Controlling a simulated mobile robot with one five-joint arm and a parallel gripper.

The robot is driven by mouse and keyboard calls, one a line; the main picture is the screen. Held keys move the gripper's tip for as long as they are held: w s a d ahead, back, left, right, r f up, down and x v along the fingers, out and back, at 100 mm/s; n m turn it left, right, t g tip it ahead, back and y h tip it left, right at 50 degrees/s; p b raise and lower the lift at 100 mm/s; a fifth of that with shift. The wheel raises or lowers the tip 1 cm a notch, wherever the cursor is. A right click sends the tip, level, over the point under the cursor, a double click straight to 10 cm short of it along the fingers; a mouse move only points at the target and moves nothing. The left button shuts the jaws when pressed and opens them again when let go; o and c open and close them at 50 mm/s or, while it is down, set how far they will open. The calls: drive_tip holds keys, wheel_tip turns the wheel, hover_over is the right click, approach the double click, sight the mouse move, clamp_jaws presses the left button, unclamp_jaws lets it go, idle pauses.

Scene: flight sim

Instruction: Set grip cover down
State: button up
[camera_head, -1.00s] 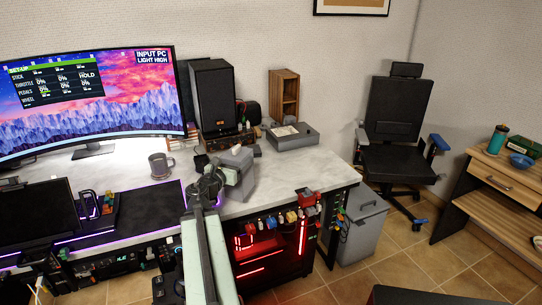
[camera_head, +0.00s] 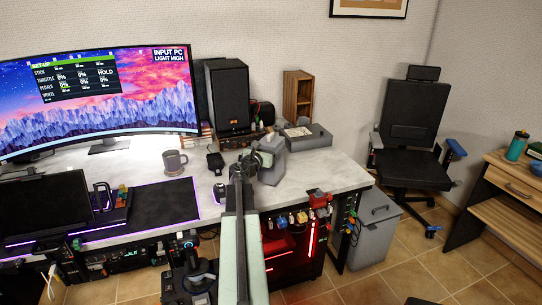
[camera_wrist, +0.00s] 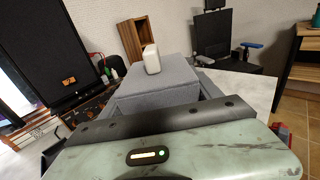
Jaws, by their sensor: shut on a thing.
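A grey boxy cover (camera_head: 273,166) is at the end of my arm, over the right part of the desk. My gripper (camera_head: 260,158) is shut on it. In the wrist view the grey cover (camera_wrist: 160,82) fills the middle, just beyond my gripper's dark edge, with a small white piece (camera_wrist: 151,58) at its top. The fingertips' contact with it is hidden in the wrist view. I cannot tell whether the cover's underside touches the desk (camera_head: 325,172).
Clear desktop lies to the right, up to the edge. A grey bin (camera_head: 375,235) stands below.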

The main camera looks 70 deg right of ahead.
wheel_tip(320, 180, down, 4)
drive_tip(key=b, duration=0.3)
drive_tip(key=shift+w+a+r+b, duration=0.1)
drive_tip(key=shift+a+r+b, duration=0.05)
drive_tip(key=shift+b, duration=0.15)
drive_tip(key=o, duration=1.4)
drive_tip(key=a, duration=1.1)
drive_tip(key=shift+w+a+r+p, duration=0.4)
drive_tip(key=shift+w, duration=0.05)
